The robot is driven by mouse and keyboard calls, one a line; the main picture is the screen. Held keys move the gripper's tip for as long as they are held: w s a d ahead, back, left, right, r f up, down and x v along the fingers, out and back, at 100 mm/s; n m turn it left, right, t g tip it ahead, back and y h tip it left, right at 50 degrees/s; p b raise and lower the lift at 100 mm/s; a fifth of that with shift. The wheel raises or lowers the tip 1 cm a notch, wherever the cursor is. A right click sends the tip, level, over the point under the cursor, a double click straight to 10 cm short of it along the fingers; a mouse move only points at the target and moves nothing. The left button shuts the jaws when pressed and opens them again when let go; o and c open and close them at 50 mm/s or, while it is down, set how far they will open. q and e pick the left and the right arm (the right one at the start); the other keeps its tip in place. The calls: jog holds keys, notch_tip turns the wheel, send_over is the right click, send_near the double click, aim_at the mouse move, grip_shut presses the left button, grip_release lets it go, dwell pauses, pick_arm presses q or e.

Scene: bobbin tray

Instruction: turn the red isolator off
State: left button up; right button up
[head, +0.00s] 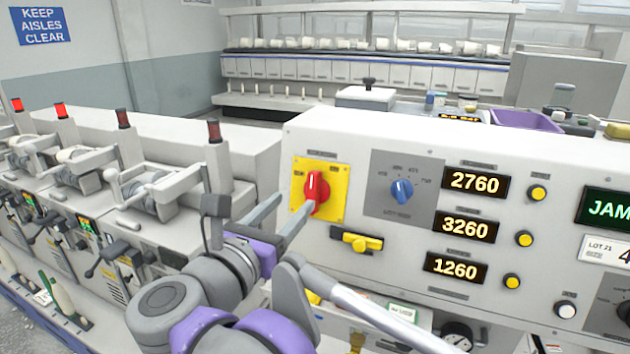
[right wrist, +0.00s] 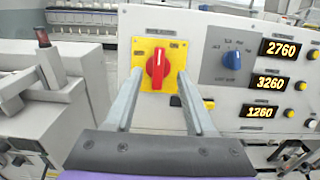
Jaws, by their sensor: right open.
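The red isolator (head: 316,190) is a red rotary handle on a yellow square plate on the white panel. In the right wrist view the red handle (right wrist: 158,68) stands close to upright, with a pale line at its top. My right gripper (head: 294,208) is in front of the panel at the isolator. Its fingers (right wrist: 160,78) are open, one on each side of the handle, with gaps on both sides in the right wrist view. I cannot tell how far the tips are from the plate. My left gripper is not in view.
A blue selector knob (head: 402,191) sits right of the isolator, and a yellow handle (head: 357,240) sits below. Displays (head: 476,183) and yellow buttons (head: 538,193) are farther right. Machine units with lamps (head: 123,118) stand at left. A purple tray (head: 520,121) lies behind the panel top.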

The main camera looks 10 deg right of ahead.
aim_at(312, 182)
jog(key=x, duration=0.9)
jog(key=shift+w+d, duration=0.2)
jog(key=shift+w, duration=0.15)
grip_shut()
